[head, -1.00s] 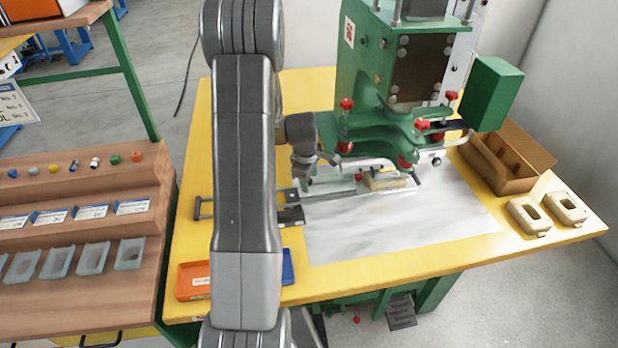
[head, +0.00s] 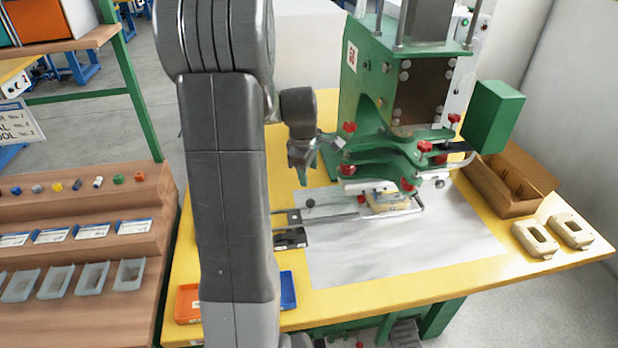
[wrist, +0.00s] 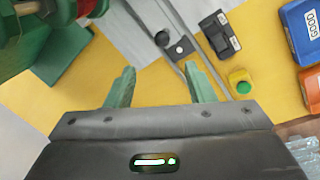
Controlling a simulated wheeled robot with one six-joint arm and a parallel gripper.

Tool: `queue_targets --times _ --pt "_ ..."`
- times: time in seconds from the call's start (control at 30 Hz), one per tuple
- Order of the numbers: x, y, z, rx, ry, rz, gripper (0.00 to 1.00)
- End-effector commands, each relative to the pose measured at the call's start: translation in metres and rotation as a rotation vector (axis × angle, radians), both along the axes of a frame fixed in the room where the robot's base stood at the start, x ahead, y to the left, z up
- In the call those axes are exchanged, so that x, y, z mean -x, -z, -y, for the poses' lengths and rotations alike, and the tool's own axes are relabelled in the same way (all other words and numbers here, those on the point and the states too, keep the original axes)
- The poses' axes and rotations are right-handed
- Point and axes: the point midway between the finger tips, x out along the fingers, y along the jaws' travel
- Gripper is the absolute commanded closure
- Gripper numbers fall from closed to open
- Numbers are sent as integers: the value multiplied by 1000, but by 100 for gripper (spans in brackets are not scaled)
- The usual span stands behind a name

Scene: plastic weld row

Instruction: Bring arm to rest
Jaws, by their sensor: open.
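My gripper (wrist: 160,88) is open, with two green fingers apart and nothing between them in the wrist view. In the head view my gripper (head: 302,172) hangs over the yellow table (head: 450,282), left of the green welding machine (head: 365,85). My arm crosses the left part of the table and hides some of it. Below the gripper a metal slide frame (head: 330,216) with a dark round knob (head: 310,203) runs toward the machine. A cream part (head: 388,203) sits at its far end under the press.
Two cream housings (head: 535,239) and an open cardboard box (head: 505,190) stand at the right. Orange (head: 188,303) and blue (head: 288,290) bins are at the front left. A yellow button box (wrist: 240,82) and a black box (wrist: 219,36) lie near the slide. A wooden rack (head: 85,215) stands left.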

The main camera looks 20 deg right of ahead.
Motion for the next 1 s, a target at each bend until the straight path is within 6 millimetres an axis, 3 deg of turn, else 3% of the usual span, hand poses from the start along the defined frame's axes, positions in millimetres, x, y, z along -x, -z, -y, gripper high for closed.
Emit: queue_targets --times 0.47,1.0 --pt "0 3 0 -1 0 -1 51" --pt "-12 89 11 -2 -2 -4 51"
